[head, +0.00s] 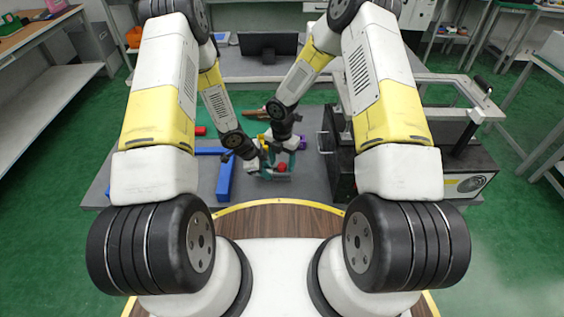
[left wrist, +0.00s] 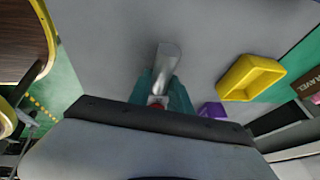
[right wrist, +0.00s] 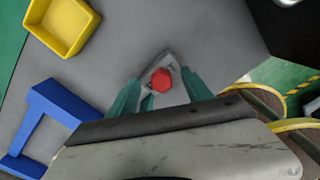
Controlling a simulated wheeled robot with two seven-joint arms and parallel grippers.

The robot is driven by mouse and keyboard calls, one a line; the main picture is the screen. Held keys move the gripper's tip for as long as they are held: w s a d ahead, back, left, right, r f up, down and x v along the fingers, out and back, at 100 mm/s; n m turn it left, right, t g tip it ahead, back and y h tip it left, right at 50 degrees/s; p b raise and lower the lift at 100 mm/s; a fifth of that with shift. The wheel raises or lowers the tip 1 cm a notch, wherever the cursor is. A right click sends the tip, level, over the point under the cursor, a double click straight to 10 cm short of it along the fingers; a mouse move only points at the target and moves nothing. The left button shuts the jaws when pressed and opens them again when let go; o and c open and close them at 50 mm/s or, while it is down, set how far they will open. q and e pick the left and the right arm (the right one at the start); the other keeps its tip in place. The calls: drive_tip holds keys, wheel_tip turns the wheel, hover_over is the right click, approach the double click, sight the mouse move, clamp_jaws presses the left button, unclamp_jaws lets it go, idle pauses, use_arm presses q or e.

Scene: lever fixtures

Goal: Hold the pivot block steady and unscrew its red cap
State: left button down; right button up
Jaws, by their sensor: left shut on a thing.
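The grey metal pivot block (left wrist: 167,60) stands on the grey table top between the teal fingers of my left gripper (left wrist: 163,92), which is shut on it. The red cap (right wrist: 162,79) is a faceted knob on top of the block in the right wrist view. It also shows as a small red spot in the head view (head: 282,167). My right gripper (right wrist: 158,92) is open, its teal fingers spread to either side of the cap with visible gaps. Most of the block is hidden in the head view by both grippers.
A yellow bin (right wrist: 62,24) and a blue angular fixture (right wrist: 42,115) lie on the table near the block; the fixture also shows in the head view (head: 224,178). A purple object (left wrist: 212,110) is beside the bin. A dark box (head: 340,150) stands at the right.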

sight(283, 165)
drive_tip(key=shift+r, duration=0.15)
drive_tip(key=shift+r, duration=1.35)
drive_tip(key=m, duration=1.2)
drive_tip(key=shift+s+d, duration=0.1)
drive_tip(key=m, duration=0.6)
drive_tip(key=shift+s, duration=0.1)
drive_tip(key=m, duration=0.5)
